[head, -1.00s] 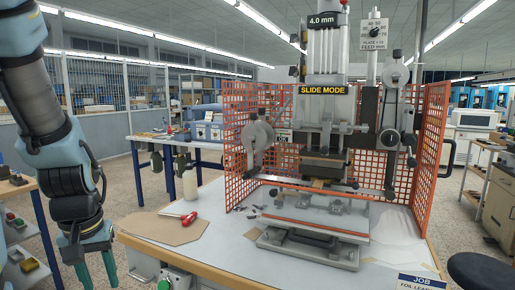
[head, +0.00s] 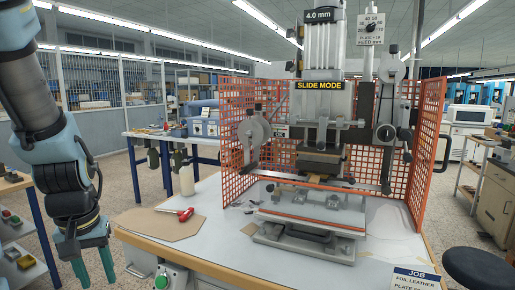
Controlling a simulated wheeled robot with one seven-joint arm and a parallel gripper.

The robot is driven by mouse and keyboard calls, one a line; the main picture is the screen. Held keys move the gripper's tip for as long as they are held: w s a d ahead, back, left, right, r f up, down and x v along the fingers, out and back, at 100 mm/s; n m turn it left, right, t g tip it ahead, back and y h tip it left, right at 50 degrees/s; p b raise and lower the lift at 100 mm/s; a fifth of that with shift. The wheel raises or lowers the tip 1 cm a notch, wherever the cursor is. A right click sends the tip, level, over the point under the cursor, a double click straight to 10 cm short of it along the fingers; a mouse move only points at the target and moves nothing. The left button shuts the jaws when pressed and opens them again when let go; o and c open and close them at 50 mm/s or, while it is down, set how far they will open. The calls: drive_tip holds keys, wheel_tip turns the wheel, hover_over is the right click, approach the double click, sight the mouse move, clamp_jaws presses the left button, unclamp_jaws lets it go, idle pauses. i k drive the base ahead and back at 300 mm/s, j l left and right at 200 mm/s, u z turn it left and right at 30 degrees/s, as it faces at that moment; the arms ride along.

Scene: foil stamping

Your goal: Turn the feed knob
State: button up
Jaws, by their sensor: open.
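The stamping machine (head: 322,110) stands on the workbench, with signs reading "SLIDE MODE" and "4.0 mm". A white dial plate marked with numbers and "FEED" (head: 370,40) is on a post at its upper right. A small dark knob (head: 370,27) sits at the middle of the dial; its exact setting is too small to read. My gripper (head: 92,268) hangs at the lower left with its fingers pointing down. It is open and empty, left of the bench and far from the dial.
An orange mesh guard (head: 243,130) flanks the machine, and a lever arm (head: 391,90) stands below the dial. A red-handled tool (head: 184,213), a white bottle (head: 187,180) and a brown sheet (head: 155,224) are on the bench (head: 215,245). A stool (head: 478,268) is at right.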

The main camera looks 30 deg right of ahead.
sight(385, 132)
drive_tip(key=z, duration=1.35)
